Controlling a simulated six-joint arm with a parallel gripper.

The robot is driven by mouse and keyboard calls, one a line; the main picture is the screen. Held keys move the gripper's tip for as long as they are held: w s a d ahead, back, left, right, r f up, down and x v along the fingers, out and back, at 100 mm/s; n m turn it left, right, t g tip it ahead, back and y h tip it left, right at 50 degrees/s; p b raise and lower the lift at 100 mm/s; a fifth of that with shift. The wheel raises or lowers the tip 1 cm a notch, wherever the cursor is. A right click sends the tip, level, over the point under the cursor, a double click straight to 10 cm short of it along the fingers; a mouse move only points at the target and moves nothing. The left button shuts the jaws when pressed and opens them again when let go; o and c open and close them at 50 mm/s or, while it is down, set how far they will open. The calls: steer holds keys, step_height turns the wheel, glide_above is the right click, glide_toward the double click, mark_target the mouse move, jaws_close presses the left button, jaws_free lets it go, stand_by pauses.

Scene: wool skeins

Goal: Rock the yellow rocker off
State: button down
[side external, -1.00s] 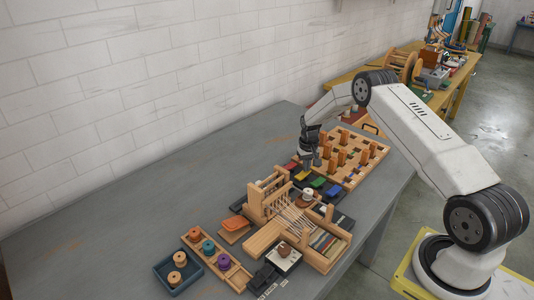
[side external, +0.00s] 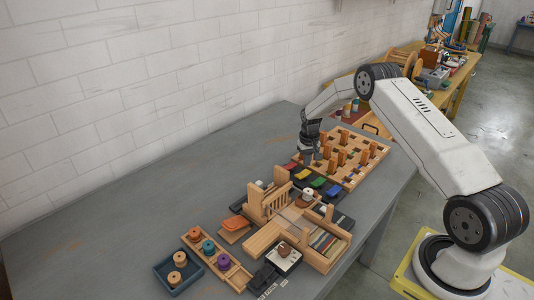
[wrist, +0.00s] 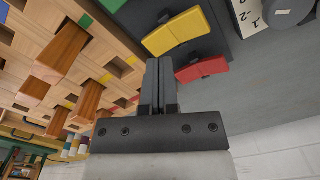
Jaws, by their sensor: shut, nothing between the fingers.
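The yellow rocker (wrist: 178,32) sits on a dark panel in the wrist view, its face showing a lighter and a darker slope; I cannot tell which end is down. It is small in the side external view (side external: 302,174). My gripper (wrist: 158,63) is shut and empty, its fingertips by the near edge of the yellow rocker. In the side external view my gripper (side external: 309,156) points down above the red end of the rocker row. Whether it touches anything is hidden.
The red rocker (wrist: 202,69) lies close on the right in the wrist view. Green (side external: 317,183) and blue (side external: 333,190) rockers follow along the row. A pegged wooden board (side external: 352,155) stands behind; a wooden loom (side external: 298,222) stands in front. The table's left is clear.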

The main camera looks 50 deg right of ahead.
mark_target(305, 173)
steer(key=shift+r, duration=2.2)
steer(key=s+a+r+n+t, duration=0.1)
steer(key=s+a+r+n, duration=0.15)
steer(key=a+r, duration=0.4)
steer(key=s+a+r+n, duration=0.1)
steer(key=s+a+r, duration=0.25)
steer(key=a, duration=0.55)
steer(key=s+a+r+n, duration=0.1)
steer(key=s+a, duration=0.4)
steer(key=s, duration=0.3)
steer(key=s+a+r+n+t, duration=0.1)
steer(key=s+a, duration=0.5)
steer(key=s, duration=0.2)
steer(key=shift+s+a+r+t, duration=0.2)
steer(key=shift+t, duration=0.1)
